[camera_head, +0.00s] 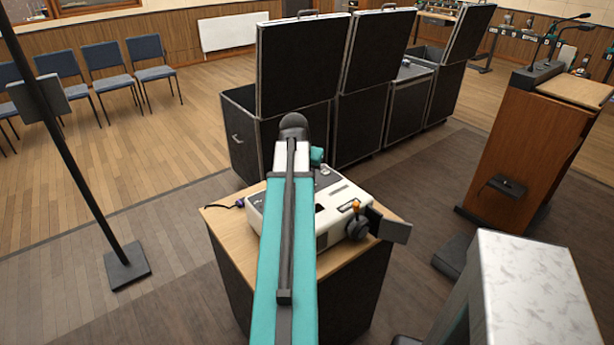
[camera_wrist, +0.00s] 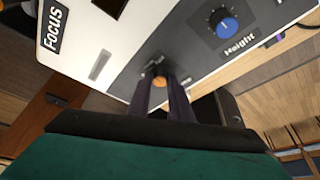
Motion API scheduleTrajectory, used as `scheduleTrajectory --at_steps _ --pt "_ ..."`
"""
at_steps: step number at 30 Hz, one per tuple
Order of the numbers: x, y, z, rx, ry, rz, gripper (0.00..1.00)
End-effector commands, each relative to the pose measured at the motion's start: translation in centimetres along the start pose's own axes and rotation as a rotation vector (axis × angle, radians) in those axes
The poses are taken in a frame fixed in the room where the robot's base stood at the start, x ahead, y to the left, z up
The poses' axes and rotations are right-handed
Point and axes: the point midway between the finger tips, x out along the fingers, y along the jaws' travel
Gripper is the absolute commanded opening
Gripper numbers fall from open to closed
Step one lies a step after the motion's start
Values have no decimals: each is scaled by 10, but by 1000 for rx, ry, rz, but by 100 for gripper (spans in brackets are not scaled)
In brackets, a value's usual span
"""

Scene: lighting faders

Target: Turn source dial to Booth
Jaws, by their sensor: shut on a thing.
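A white device (camera_head: 335,222) with dark panels sits on a wood-topped stand (camera_head: 225,225). In the wrist view its panel (camera_wrist: 130,40) shows a small orange-topped knob (camera_wrist: 159,82) on the dark grey part. My gripper (camera_wrist: 160,76) is shut on this knob, one dark finger on each side. The fingers cover most of the knob and any label around it, so I cannot read its setting or the word Booth. I cannot tell from lettering whether it is the source dial. In the head view my arm hides the gripper.
A blue dial (camera_wrist: 228,25) labelled Height is right of the knob. A FOCUS label (camera_wrist: 53,29) is at the left. A black lens part (camera_head: 358,229) sticks out at the device's front. Black cases (camera_head: 295,70) stand behind, a wooden lectern (camera_head: 530,145) at the right.

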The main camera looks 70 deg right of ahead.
Motion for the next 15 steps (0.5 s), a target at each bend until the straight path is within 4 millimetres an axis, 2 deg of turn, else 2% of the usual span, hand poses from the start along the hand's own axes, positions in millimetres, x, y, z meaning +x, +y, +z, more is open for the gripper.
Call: scheduleTrajectory --at_steps 1,15 --pt "0 5 2 -31 -7 -5 0" --pt "1 8 1 -371 -9 -147 0"
